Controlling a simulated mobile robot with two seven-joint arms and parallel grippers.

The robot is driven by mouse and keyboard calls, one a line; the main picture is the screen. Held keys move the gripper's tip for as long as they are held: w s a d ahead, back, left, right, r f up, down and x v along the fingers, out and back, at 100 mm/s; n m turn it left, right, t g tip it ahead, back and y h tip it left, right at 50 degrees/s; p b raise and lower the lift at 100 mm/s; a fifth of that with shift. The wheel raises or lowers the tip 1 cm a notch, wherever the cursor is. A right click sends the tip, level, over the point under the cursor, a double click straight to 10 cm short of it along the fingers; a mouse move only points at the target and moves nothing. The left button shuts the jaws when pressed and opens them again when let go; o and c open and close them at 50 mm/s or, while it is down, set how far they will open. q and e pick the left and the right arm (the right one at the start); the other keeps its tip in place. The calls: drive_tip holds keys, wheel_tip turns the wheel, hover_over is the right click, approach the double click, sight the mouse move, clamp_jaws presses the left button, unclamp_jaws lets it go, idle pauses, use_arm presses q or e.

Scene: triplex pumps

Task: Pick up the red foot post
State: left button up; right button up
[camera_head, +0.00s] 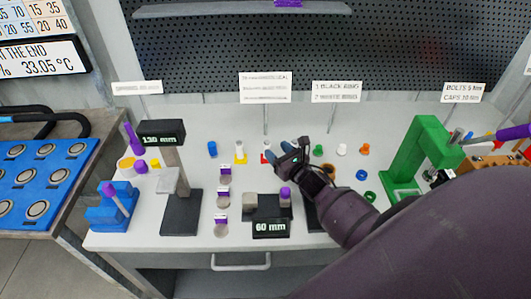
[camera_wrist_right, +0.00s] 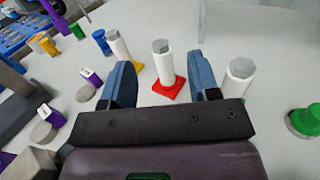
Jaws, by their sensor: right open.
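The red foot post is a white upright cylinder with a grey hexagonal top and a red square foot. In the right wrist view the red foot post (camera_wrist_right: 163,62) stands between and beyond the two blue fingertips. In the head view the red foot post (camera_head: 266,155) is partly hidden beside my fingers. My right gripper (camera_head: 281,151) is open and empty, close to the post and above the table; its open jaws also show in the right wrist view (camera_wrist_right: 163,75). My left gripper is not in view.
A yellow foot post (camera_head: 240,153) stands left of the red one. A 60 mm block (camera_head: 271,229), a dark stand (camera_head: 181,213) and a green press (camera_head: 420,150) stand around. Bare table lies behind the posts.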

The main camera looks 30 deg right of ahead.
sight(269, 144)
drive_tip(key=shift+w+a+f+p, duration=0.1)
drive_tip(key=shift+w+p, duration=0.1)
drive_tip(key=shift+w, duration=1.3)
drive_tip(key=shift+w+a+f+p, duration=0.1)
drive_tip(key=shift+w+p, duration=0.1)
drive_tip(key=shift+w, duration=1.25)
drive_tip(key=shift+r, duration=0.1)
clamp_jaws()
